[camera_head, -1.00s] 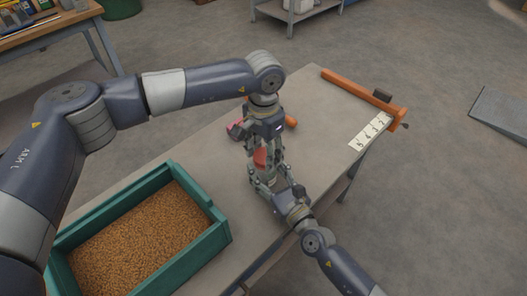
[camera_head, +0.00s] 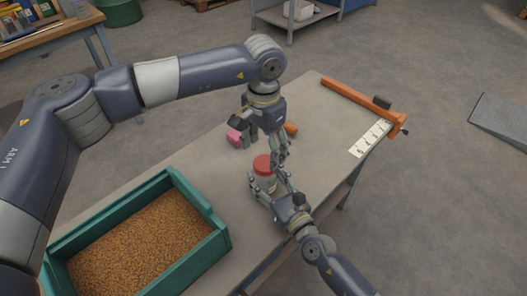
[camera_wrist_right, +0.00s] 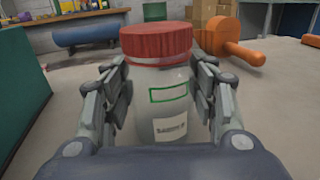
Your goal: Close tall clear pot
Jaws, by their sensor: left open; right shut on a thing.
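The tall clear pot (camera_wrist_right: 160,100) stands upright on the table with a red lid (camera_wrist_right: 157,42) sitting on its mouth. In the head view the red lid (camera_head: 262,163) shows between my two grippers, and a little of the pot's body (camera_head: 266,181) shows below it. My right gripper (camera_wrist_right: 160,110) is shut around the pot's body, one finger on each side. My left gripper (camera_head: 262,148) is open above and beside the lid, pointing down, and holds nothing. I cannot tell from these views how tightly the lid sits.
A green tray (camera_head: 212,215) of brown grain stands at the front left of the table (camera_head: 312,120). A pink object (camera_head: 234,138) and an orange tool (camera_head: 291,130) lie behind the grippers. An orange bar (camera_head: 350,98) and a numbered strip (camera_head: 370,139) lie at the far right.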

